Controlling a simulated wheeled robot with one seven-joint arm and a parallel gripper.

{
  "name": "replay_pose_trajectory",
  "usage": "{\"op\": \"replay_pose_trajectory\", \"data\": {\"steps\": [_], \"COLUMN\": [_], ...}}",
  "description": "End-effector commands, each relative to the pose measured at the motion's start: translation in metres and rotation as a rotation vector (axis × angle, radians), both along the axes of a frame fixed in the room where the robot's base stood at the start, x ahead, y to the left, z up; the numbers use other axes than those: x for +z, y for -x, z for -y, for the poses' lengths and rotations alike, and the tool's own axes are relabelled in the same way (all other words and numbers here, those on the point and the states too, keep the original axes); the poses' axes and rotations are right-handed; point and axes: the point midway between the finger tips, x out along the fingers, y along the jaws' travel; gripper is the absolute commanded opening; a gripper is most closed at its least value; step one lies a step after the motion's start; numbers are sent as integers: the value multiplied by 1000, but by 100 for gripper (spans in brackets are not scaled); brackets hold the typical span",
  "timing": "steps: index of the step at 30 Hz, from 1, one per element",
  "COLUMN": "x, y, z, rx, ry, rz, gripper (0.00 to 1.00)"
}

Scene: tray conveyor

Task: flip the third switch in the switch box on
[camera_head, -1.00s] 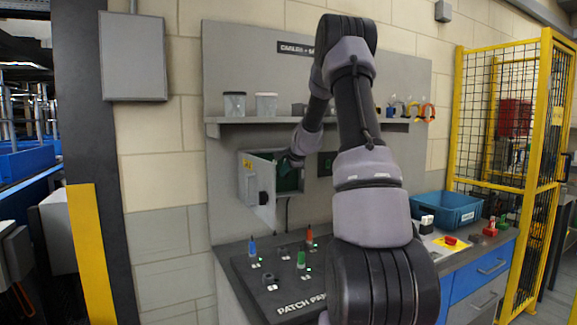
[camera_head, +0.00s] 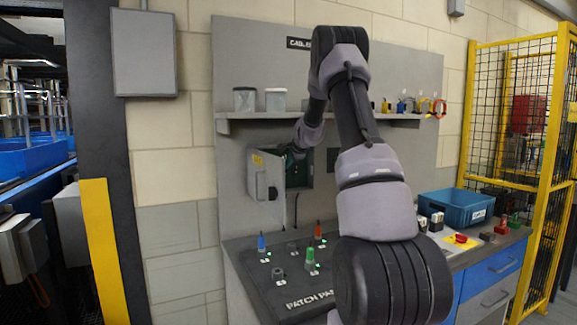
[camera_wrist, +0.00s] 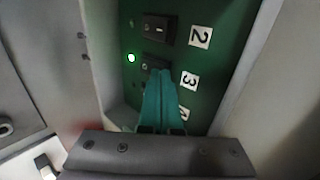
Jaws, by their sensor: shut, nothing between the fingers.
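The switch box (camera_head: 299,178) hangs on the grey back panel, its door (camera_head: 265,179) swung open to the left. In the wrist view its green inner panel (camera_wrist: 222,60) carries black rocker switches beside number labels. The switch beside label 2 (camera_wrist: 158,29) is in full view. The third switch (camera_wrist: 153,62), beside label 3, is partly covered by my gripper (camera_wrist: 160,75), and a green light (camera_wrist: 131,57) glows beside it. My gripper's teal fingers are shut and empty, tips at the third switch's lower edge; contact cannot be told. A lower label is mostly hidden.
The open door and box walls stand close around my gripper. Below is a patch panel (camera_head: 290,292) with upright coloured plugs. A shelf (camera_head: 270,117) with two tubs runs above the box. A blue bin (camera_head: 458,208) stands on the bench at right.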

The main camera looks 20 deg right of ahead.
Motion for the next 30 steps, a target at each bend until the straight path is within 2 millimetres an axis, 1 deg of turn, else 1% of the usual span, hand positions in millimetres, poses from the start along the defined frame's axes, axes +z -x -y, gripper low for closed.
{"op": "replay_pose_trajectory", "data": {"steps": [5,15,23,26,30], "x": [2,15,18,17,5], "y": [0,0,0,-1,0], "z": [-1,-1,0,0,1], "rx": [1,1,1,1,-1], "ry": [0,0,1,1,-1], "rz": [0,0,3,3,1], "gripper": [0,0,0,0,0]}}
